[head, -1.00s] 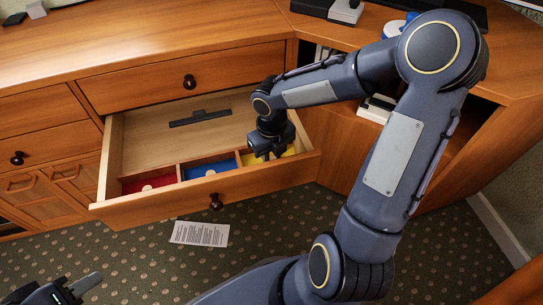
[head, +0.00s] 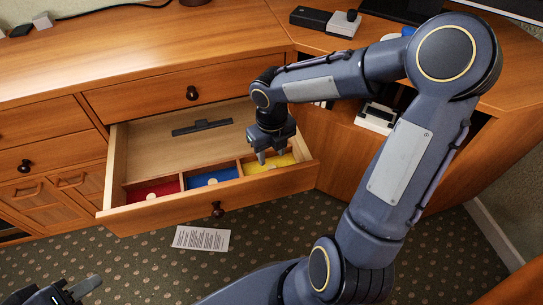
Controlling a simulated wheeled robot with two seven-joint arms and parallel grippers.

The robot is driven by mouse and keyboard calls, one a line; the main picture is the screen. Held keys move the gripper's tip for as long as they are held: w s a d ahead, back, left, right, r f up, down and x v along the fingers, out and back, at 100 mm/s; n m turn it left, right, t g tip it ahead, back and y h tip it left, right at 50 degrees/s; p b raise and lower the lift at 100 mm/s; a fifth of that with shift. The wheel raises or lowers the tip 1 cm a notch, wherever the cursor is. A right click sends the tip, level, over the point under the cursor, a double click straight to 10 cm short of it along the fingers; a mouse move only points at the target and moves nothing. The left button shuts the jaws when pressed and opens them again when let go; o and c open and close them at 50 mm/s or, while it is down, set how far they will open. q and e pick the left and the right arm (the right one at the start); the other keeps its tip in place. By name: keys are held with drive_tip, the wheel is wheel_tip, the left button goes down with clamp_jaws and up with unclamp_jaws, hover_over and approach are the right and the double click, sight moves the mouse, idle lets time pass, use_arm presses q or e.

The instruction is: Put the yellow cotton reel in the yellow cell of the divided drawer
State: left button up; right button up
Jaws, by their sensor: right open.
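The divided drawer (head: 140,219) is pulled out, with red (head: 133,196), blue (head: 228,174) and yellow (head: 287,160) cells along its front. My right gripper (head: 264,158) points down at the left part of the yellow cell, close to the divider by the blue cell, and is open. A small pale spot shows low in the yellow cell beside the fingers; I cannot tell whether it is the yellow cotton reel. No reel shows clearly elsewhere. My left gripper (head: 84,287) is at the bottom left corner, cut off by the picture edge; its jaw state is unclear.
Small pale round items lie in the red and blue cells. A dark bar-shaped thing (head: 202,127) lies in the drawer's rear section. A printed paper (head: 201,238) lies on the carpet in front. The wooden cabinet top (head: 180,45) is mostly clear. A closed drawer (head: 150,94) is above.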

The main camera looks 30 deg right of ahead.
sight(271, 168)
wheel_tip(271, 168, up, 6)
drive_tip(key=p, duration=0.2)
drive_tip(key=s+a+r+n+t+y, duration=0.2)
drive_tip(key=s+n, duration=0.6)
drive_tip(key=n, duration=0.9)
drive_tip(key=s+a+r+n+t+y, duration=0.1)
drive_tip(key=s+r+n+t, duration=0.2)
drive_tip(key=n, duration=1.4)
drive_tip(key=s+r, duration=0.1)
drive_tip(key=s, duration=0.3)
drive_tip(key=shift+s+a+r+t+y, duration=0.3)
drive_tip(key=shift+s+a+r+y, duration=0.1)
